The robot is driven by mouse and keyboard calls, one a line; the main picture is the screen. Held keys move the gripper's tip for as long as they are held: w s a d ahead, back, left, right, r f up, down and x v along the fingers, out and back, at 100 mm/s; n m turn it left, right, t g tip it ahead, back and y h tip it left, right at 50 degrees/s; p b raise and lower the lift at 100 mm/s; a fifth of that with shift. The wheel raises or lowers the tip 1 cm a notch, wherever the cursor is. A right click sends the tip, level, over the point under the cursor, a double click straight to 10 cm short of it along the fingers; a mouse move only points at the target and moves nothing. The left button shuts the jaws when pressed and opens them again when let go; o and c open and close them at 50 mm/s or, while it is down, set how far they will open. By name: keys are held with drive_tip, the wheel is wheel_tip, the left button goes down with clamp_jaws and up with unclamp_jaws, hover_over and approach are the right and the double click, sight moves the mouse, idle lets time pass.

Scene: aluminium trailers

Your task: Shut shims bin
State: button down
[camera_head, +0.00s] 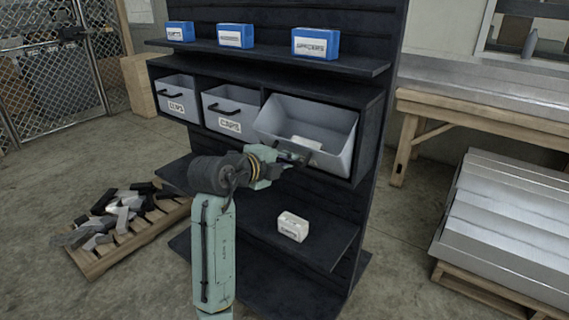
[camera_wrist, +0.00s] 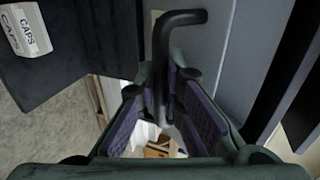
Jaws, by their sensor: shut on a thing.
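The rightmost grey bin (camera_head: 335,120) of the shelf row is tilted out and stands open. A white item (camera_head: 306,143) shows at it, partly behind my gripper. I cannot read a label on this bin, so the pictures do not confirm it is the shims bin. My gripper (camera_head: 288,160) is at the front of this bin. In the wrist view, the dark bar handle (camera_wrist: 164,40) runs between the purple-padded fingers of my gripper (camera_wrist: 165,88), which is shut on it. The grey bin front (camera_wrist: 205,45) lies just beyond the fingers.
Two closed grey bins (camera_head: 178,98) (camera_head: 230,107) sit to the left. Three blue boxes (camera_head: 316,44) stand on the shelf above. A white box (camera_head: 293,226) lies on the shelf below; in the wrist view its label reads CAPS (camera_wrist: 27,30). A pallet (camera_head: 125,240) with metal pieces stands left.

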sight(292, 144)
drive_tip(key=shift+w+d+r+b, duration=0.15)
drive_tip(key=shift+w+d+r, duration=0.2)
drive_tip(key=shift+r, duration=0.2)
drive_tip(key=shift+w+d+r+b, duration=0.2)
drive_tip(key=shift+w+r, duration=0.2)
drive_tip(key=shift+r, duration=0.1)
drive_tip(key=shift+w+d+r+b, duration=0.15)
drive_tip(key=shift+w+d+r, duration=0.2)
drive_tip(key=shift+r, duration=0.2)
drive_tip(key=shift+w+d+r+b, duration=0.2)
drive_tip(key=shift+w+d+r, duration=0.15)
drive_tip(key=shift+w, duration=0.15)
drive_tip(key=shift+w+d+r+b, duration=0.15)
drive_tip(key=shift+w+d+r, duration=0.15)
drive_tip(key=shift+w, duration=0.2)
drive_tip(key=shift+w+r, duration=0.1)
drive_tip(key=c, duration=2)
unclamp_jaws()
drive_tip(key=v, duration=1.2)
